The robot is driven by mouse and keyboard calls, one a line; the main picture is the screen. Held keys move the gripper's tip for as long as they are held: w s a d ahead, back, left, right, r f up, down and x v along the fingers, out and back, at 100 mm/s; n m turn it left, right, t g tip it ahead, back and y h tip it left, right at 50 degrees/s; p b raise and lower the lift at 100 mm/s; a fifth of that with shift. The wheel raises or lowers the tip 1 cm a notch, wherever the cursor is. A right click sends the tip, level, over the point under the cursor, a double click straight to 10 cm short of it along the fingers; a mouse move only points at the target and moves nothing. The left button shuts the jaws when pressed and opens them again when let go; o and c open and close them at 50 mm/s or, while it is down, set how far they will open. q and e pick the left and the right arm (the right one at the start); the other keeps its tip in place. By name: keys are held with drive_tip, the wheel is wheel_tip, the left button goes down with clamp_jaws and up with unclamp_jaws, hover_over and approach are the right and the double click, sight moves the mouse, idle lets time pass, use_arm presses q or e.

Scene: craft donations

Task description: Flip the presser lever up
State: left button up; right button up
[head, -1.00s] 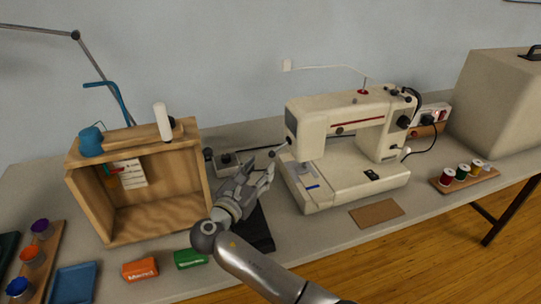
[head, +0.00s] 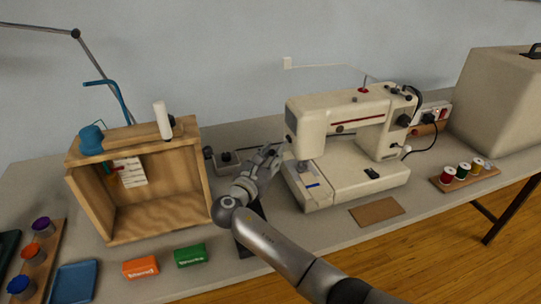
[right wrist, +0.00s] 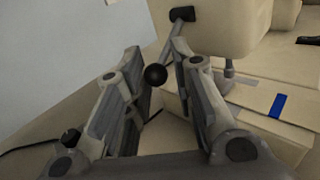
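The cream sewing machine (head: 335,118) stands on the table. Its presser lever, a thin rod with a black ball knob (right wrist: 155,75), sticks out from a dark pivot (right wrist: 182,14) at the left end of the machine head. In the right wrist view the rod slants from the pivot to the knob. In the head view my gripper hides the knob. My right gripper (head: 272,156) is beside the left end of the machine head. In the right wrist view its fingers (right wrist: 157,62) are open around the knob, with gaps at both sides. My left gripper is not in view.
A wooden box (head: 155,222) stands left of my right arm. Orange (head: 141,267) and green (head: 190,255) packets lie in front of it. A small dark-knobbed device (head: 222,158) sits behind my gripper. A thread spool rack (head: 436,183) and beige cover (head: 500,105) are at the right.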

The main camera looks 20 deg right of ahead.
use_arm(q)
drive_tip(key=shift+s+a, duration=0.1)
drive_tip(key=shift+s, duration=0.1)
use_arm(e)
drive_tip(key=shift+w+a+r, duration=0.1)
drive_tip(key=shift+a, duration=0.1)
clamp_jaws()
